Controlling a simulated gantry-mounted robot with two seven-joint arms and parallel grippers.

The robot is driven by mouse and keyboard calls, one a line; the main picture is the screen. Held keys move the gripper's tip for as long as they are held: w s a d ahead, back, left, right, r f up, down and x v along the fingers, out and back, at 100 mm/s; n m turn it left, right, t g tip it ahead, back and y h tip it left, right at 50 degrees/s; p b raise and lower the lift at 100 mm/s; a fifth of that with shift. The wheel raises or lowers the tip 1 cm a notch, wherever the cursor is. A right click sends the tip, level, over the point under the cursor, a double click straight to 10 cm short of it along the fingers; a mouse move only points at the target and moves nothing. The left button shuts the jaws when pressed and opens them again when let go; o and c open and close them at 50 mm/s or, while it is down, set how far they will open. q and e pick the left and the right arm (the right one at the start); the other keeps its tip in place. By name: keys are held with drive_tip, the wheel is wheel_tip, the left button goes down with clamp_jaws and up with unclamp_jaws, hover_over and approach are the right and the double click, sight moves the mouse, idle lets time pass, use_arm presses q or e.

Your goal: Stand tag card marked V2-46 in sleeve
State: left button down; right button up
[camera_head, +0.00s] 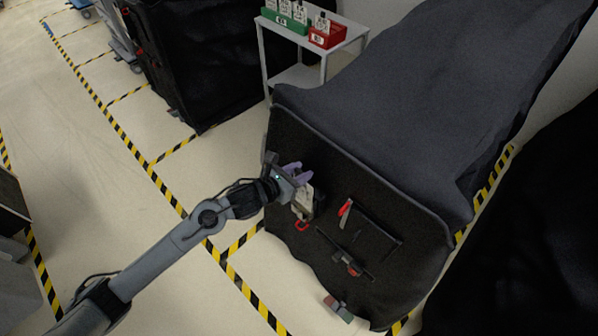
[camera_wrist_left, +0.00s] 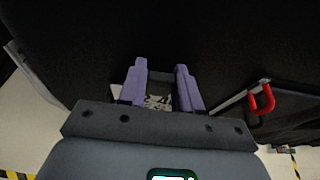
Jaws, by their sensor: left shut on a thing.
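My left gripper (camera_head: 297,172) is at the black-covered end of the large cart (camera_head: 375,195), its purple fingers pointing at the cover. A pale tag card (camera_head: 303,198) with dark marks shows just below the fingers, too small to read. In the left wrist view my left gripper (camera_wrist_left: 160,76) is shut on the card (camera_wrist_left: 158,102), which shows between the fingers. A dark holder, perhaps the sleeve (camera_head: 319,204), is beside the card; I cannot tell whether the card is inside it. My right gripper is not in view.
Below the card hangs a red loop (camera_head: 302,225). A red-handled bar (camera_head: 346,208) and a latch (camera_head: 354,268) are on the cart end to the right. A white side cart (camera_head: 297,75) carries green (camera_head: 284,21) and red (camera_head: 327,40) holders with cards.

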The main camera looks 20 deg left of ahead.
use_arm(q)
drive_tip(key=shift+f, duration=0.15)
drive_tip(key=c, duration=0.7)
unclamp_jaws()
drive_tip(key=v, duration=1)
drive_tip(key=shift+s+a+b, duration=0.2)
drive_tip(key=shift+s+b, duration=0.15)
drive_tip(key=shift+b, duration=0.05)
